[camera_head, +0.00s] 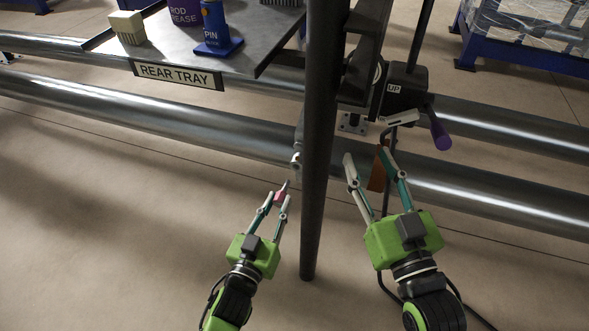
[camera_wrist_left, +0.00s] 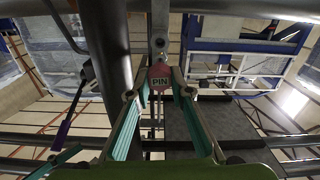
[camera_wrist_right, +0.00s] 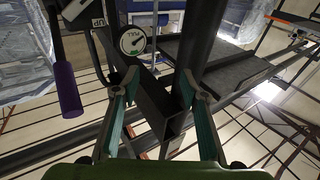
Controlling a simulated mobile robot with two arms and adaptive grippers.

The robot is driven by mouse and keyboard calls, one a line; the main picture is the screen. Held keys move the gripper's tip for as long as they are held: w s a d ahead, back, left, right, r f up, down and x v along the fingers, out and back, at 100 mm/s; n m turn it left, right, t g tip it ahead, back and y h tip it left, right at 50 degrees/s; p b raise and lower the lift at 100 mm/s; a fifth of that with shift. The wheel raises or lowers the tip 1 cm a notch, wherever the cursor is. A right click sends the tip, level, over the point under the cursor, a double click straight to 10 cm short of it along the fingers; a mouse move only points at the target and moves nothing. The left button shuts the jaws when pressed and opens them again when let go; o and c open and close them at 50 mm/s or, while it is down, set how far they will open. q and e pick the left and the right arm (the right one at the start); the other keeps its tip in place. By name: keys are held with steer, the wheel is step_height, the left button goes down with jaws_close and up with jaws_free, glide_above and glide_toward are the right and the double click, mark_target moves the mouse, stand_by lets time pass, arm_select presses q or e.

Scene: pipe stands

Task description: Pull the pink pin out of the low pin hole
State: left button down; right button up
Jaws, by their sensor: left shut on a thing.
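The pink pin (camera_head: 280,197) shows between the fingertips of my left gripper (camera_head: 279,194), left of the dark upright post (camera_head: 322,130). In the left wrist view its pink head (camera_wrist_left: 160,77), marked PIN, sits between the two fingers, which are shut on it. A thin grey shaft points up from the head toward a small grey bracket (camera_head: 297,163) on the post. I cannot tell how much of the shaft is in a hole. My right gripper (camera_head: 366,157) is open to the right of the post, its fingertips apart near a dark square tube (camera_wrist_right: 163,112).
A rear tray (camera_head: 178,75) at upper left carries a pale block (camera_head: 128,27) and a blue pin holder (camera_head: 216,32). A dark box with a purple handle (camera_head: 440,134) is beyond my right gripper. Long metal pipes (camera_head: 130,108) cross behind. An orange-brown piece (camera_head: 377,171) is between my right fingers.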

mark_target(280, 196)
arm_select(q)
steer(key=shift+s+a+r+p, duration=0.15)
steer(key=shift+s+r+p, duration=0.2)
steer(key=shift+s, duration=0.1)
steer(key=shift+s+a+r+p, duration=0.15)
steer(key=shift+s+r+p, duration=0.05)
steer(key=shift+s+p, duration=0.25)
steer(key=shift+s+a+r+p, duration=0.2)
steer(key=shift+s+p, duration=0.1)
steer(key=shift+s, duration=0.15)
arm_select(e)
step_height(280, 196, down, 12)
steer(key=s+d+g+h, duration=0.2)
steer(key=g, duration=0.4)
steer(key=shift+s+r, duration=0.2)
steer(key=shift+r, duration=0.05)
